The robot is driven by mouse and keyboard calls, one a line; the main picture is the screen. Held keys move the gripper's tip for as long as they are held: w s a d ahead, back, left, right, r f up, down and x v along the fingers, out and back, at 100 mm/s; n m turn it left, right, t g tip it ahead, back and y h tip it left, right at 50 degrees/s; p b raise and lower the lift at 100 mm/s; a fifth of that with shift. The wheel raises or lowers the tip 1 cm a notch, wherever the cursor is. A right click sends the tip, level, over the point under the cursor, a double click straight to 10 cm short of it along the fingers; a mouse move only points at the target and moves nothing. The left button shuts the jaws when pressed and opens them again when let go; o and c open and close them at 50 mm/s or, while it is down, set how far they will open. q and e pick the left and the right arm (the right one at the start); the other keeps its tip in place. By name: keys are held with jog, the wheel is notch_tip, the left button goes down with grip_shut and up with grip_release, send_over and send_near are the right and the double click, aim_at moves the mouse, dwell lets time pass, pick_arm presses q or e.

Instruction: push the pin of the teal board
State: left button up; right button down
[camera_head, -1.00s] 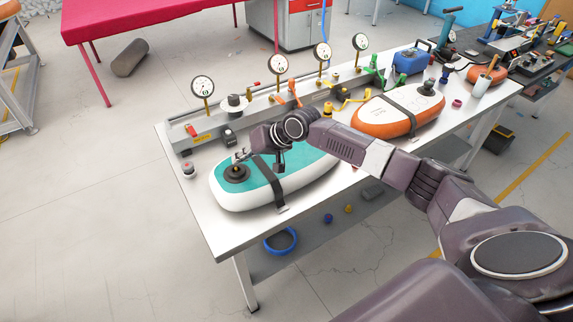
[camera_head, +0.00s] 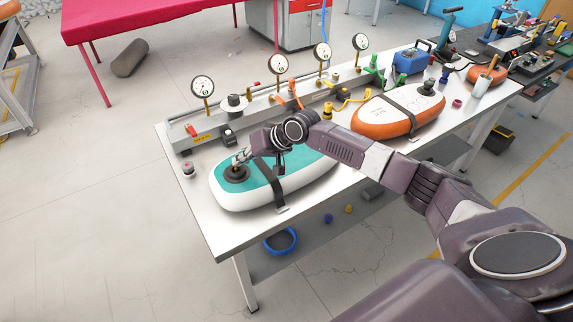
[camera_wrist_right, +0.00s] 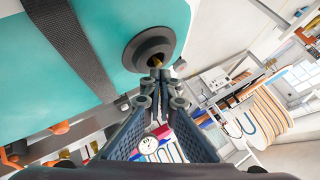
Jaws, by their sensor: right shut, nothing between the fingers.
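The teal board (camera_head: 290,178), white-sided with a dark strap (camera_head: 268,183) across it, lies on the near left part of the workbench. Its dark round valve (camera_head: 234,174) is at the board's left end. In the right wrist view the valve (camera_wrist_right: 150,48) has a small brass-coloured pin (camera_wrist_right: 154,62) at its centre, partly hidden by the fingertips. My right gripper (camera_head: 238,160) is shut and empty, with its fingertips at the valve opening. The right wrist view shows the fingertips (camera_wrist_right: 158,72) right at the pin; I cannot tell whether they touch it. My left gripper is out of view.
The workbench (camera_head: 215,232) also holds an orange board (camera_head: 383,122) with a strap, a rail with several gauges (camera_head: 202,86) and coloured valve handles. A small red-topped fitting (camera_head: 188,169) stands left of the teal board. A blue ring-shaped container (camera_head: 281,240) sits below.

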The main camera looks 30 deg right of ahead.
jog(key=shift+f+b, duration=0.3)
jog(key=shift+f, duration=0.35)
dwell(0.4)
jog(key=shift+r+p, duration=1.05)
jog(key=shift+r, duration=0.05)
notch_tip(320, 180, up, 6)
jog(key=p, duration=0.5)
